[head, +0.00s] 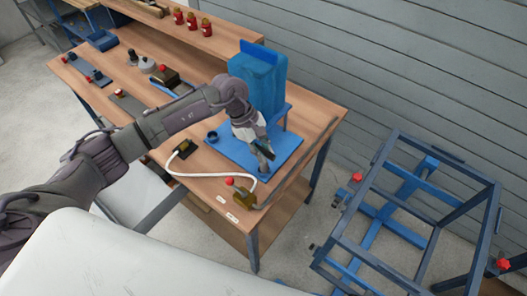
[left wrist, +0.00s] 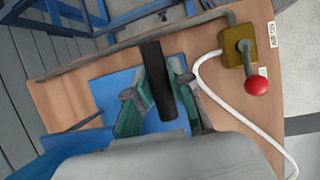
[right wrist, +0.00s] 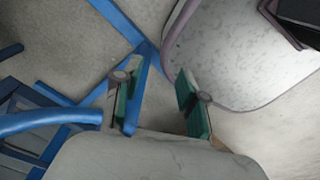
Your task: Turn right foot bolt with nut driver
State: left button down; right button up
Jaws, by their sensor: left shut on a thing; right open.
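My left gripper (head: 264,152) is over the blue base plate (head: 233,151) near the table's front right corner. In the left wrist view its green-padded fingers (left wrist: 156,98) are shut on a dark cylinder, which looks like the nut driver (left wrist: 157,70). The tip of the driver and what it touches cannot be made out. A tall blue block (head: 262,84) stands on the plate behind the gripper. The right foot bolt cannot be picked out in any view. My right gripper (right wrist: 160,95) is open and empty above the floor and is not seen in the head view.
A yellow-brown box with a red knob (head: 243,195) and a white cable (head: 190,180) sit at the table's front edge. A blue frame cart (head: 410,210) stands to the right. Red items (head: 191,20) stand on the back shelf.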

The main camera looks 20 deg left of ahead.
pick_arm(q)
jog(key=shift+f, duration=0.1)
dwell(0.4)
jog(key=shift+f+b, duration=0.4)
jog(key=shift+b, duration=0.3)
jog(key=shift+b, duration=0.4)
dwell(0.5)
jog(key=shift+f+b, duration=0.5)
jog(key=shift+b, duration=0.3)
dwell(0.8)
